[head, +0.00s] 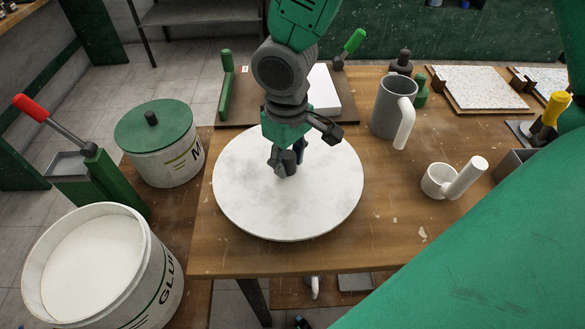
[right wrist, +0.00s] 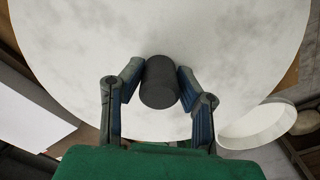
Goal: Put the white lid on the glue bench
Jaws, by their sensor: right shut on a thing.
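The white lid (head: 245,200) is a broad, round, mottled disc with a dark knob, seen over the left part of the wooden glue bench (head: 400,235). My right gripper (head: 285,165) is above the lid's middle, shut on its knob. In the right wrist view the two fingers (right wrist: 160,85) press on both sides of the dark knob, with the white lid (right wrist: 90,40) beneath. The lid looks about level. I cannot tell whether it touches the bench top or hangs just above it. My left gripper is not in view.
An open white glue bucket (head: 165,285) stands at the lower left, with a green-lidded bucket (head: 165,170) behind it. A grey jug (head: 388,108), a white mug (head: 437,183) and a speckled panel (head: 480,88) are on the bench. The bench's front middle is fairly clear.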

